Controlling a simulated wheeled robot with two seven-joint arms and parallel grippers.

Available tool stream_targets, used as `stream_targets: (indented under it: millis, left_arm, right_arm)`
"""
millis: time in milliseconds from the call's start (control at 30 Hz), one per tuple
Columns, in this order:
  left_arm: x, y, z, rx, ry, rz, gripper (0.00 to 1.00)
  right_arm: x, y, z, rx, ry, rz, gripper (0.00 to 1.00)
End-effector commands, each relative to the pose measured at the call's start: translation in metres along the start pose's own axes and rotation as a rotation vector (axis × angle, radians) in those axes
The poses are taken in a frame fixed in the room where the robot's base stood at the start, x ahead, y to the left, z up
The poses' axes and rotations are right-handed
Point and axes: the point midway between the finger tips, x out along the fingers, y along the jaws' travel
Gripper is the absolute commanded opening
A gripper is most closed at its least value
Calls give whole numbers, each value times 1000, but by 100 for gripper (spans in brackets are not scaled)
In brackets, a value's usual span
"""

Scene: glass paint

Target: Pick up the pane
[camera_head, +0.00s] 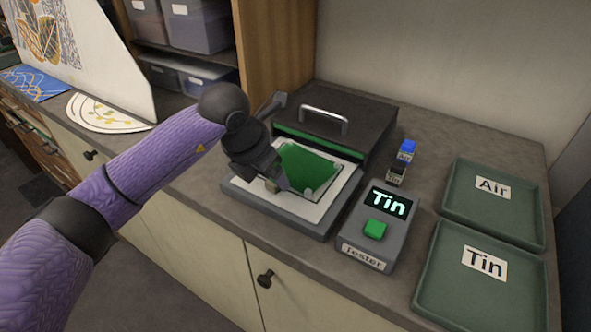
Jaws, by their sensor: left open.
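The green pane (308,165) lies on the white bed of a low dark device (335,226) on the counter. My left gripper (279,183) is open, at the near left edge of the pane. Its wrist and fingers hide the pane's left part. I cannot tell whether the fingers touch the pane. My right gripper is not in view.
A tester (375,229) with a lit "Tin" display and a green button stands right of the device. Green trays labelled "Air" (520,236) and "Tin" (428,270) lie at the right.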

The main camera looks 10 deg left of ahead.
Motion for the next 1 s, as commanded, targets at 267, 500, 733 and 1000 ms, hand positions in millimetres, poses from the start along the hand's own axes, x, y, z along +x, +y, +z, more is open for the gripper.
stream_targets:
  millis: [267, 500, 733, 1000]
  left_arm:
    - [21, -1, 0, 2, -1, -1, 79]
    - [20, -1, 0, 2, -2, -2, 46]
    - [20, -1, 0, 2, -2, -2, 0]
    - [20, -1, 0, 2, -3, -2, 0]
  right_arm:
    - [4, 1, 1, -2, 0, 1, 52]
    - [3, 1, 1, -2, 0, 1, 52]
    - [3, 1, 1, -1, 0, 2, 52]
    - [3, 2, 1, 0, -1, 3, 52]
